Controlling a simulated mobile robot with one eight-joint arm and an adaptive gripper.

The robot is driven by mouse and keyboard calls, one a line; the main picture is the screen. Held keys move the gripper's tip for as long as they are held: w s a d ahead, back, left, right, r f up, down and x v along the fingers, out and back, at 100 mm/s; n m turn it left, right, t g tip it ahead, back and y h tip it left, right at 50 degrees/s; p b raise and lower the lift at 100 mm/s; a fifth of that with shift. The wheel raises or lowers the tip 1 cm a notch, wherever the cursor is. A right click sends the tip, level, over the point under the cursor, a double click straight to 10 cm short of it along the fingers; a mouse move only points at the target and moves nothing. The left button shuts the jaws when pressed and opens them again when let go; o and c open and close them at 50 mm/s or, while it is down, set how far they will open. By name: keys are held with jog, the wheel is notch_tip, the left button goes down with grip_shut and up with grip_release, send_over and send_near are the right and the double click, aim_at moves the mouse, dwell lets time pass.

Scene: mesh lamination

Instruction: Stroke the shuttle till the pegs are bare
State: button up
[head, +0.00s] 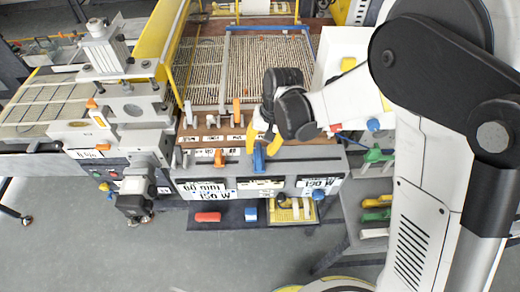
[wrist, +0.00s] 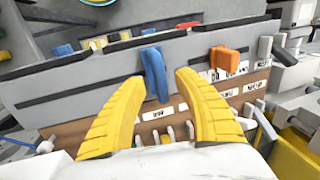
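A blue upright handle (head: 258,158), which may be the shuttle, stands at a dark slot in the grey front panel (head: 330,163). It also shows in the wrist view (wrist: 154,73). My gripper (head: 261,141) has its yellow fingers apart, one on each side of the blue handle. In the wrist view my gripper (wrist: 161,78) shows a gap at the right finger; whether the left finger touches is unclear. Small pale pegs (wrist: 168,133) stand along the brown board (wrist: 258,78). Orange pegs (head: 236,110) stand on the board in the head view.
An orange handle (head: 219,158) stands in another slot, left of the blue one. Behind lies the mesh bed (head: 200,70) with a blue frame (head: 268,28). Below the panel are a red block (head: 208,217), a blue block (head: 251,214) and a yellow tray (head: 308,217).

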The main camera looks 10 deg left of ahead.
jog(key=shift+a+f, duration=0.1)
jog(key=shift+f, duration=0.65)
grip_shut()
